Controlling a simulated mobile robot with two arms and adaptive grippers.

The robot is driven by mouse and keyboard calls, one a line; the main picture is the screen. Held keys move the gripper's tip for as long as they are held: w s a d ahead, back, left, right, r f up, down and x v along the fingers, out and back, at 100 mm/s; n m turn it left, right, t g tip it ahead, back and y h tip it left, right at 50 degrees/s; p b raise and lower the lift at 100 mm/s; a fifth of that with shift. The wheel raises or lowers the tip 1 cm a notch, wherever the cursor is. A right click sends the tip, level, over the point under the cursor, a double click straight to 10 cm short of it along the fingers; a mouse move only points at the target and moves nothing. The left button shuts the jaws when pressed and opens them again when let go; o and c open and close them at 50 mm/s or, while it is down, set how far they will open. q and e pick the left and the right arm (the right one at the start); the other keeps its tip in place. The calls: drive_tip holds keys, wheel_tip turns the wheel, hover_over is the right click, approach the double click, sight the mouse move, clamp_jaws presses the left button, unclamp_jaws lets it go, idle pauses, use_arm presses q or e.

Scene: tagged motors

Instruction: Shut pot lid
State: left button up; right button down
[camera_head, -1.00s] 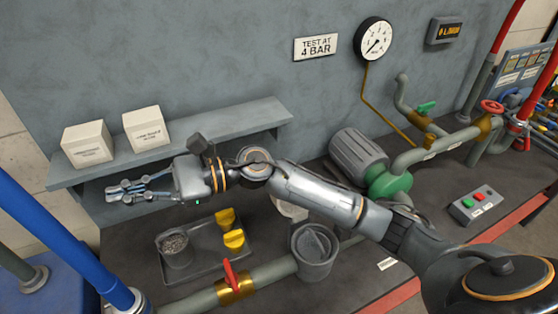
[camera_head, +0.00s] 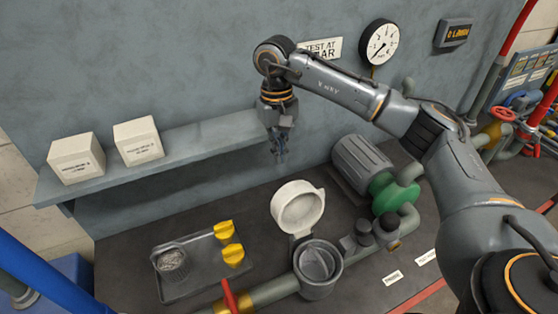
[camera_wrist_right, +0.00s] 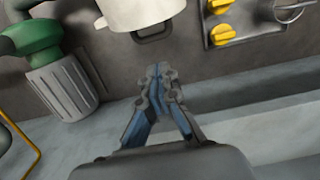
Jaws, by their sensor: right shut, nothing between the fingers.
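The pot (camera_head: 318,268) is a dark grey round strainer pot on the pipe line at the bench front, and its mouth is open. Its pale lid (camera_head: 298,207) stands tilted up behind the mouth, on the wall side. The lid also shows at the top of the right wrist view (camera_wrist_right: 140,12), with a dark handle on its edge. My right gripper (camera_head: 280,158) points down above and behind the lid, apart from it, near the shelf's right end. Its fingers (camera_wrist_right: 158,75) are closed together and empty. My left gripper is not in view.
A shelf (camera_head: 200,140) with two white boxes (camera_head: 76,158) runs along the wall. A grey motor with a green pump (camera_head: 396,197) stands right of the lid. A tray (camera_head: 190,287) with a mesh basket and yellow pieces lies left. A red-handled valve (camera_head: 229,295) is near the pot.

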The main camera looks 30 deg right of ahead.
sight(298, 204)
wheel_tip(298, 204, down, 9)
drive_tip(key=p, duration=0.3)
drive_tip(key=shift+s+r, duration=0.15)
drive_tip(key=shift+s, duration=0.3)
drive_tip(key=shift+a, duration=0.1)
